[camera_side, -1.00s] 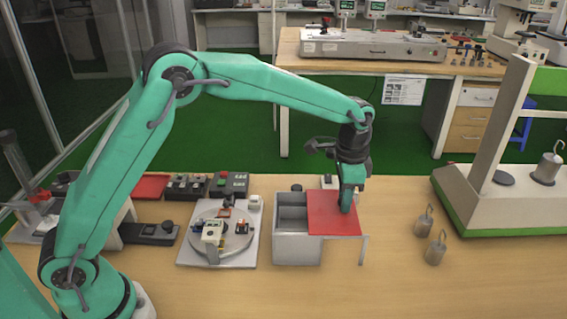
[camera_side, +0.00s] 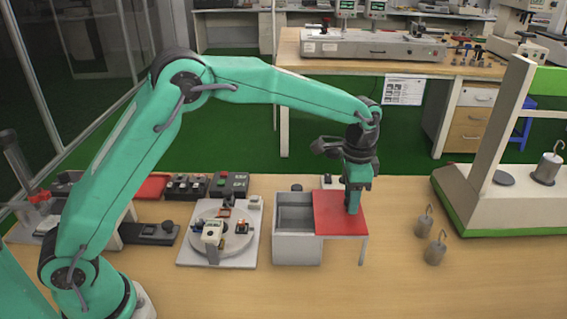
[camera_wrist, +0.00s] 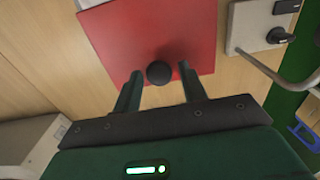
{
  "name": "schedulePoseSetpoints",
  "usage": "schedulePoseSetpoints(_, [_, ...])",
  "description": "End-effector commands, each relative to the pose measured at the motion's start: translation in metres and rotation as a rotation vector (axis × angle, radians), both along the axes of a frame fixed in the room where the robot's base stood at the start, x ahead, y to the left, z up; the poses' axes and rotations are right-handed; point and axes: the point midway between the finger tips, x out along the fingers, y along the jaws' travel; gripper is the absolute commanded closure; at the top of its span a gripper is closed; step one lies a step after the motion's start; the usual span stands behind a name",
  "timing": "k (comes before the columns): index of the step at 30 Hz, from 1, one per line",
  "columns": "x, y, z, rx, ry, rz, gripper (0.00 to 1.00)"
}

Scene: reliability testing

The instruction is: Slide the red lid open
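The red lid (camera_side: 336,222) lies flat at the right of the grey box (camera_side: 297,250) in the side view. It covers only the box's right edge and juts out to the right, over a thin leg. Most of the box's top is open and its inside looks empty. My gripper (camera_side: 353,208) is down at the lid's right part. In the wrist view, the lid (camera_wrist: 150,35) carries a round black knob (camera_wrist: 158,73). My gripper's two fingers (camera_wrist: 160,70) stand apart on either side of the knob, with visible gaps. The side view hides the knob.
Two metal weights (camera_side: 436,250) stand right of the lid. A round turntable fixture (camera_side: 222,235) is left of the box. A white and green stand (camera_side: 490,205) is at the far right. The wood in front of the box is clear.

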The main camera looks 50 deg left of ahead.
Motion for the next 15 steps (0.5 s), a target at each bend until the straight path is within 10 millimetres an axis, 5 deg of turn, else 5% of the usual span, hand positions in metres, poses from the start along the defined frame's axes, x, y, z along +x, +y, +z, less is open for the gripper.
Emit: schedulePoseSetpoints(15, [0.0, 0.0, 0.019, 0.0, 0.0, -0.001, 0.58])
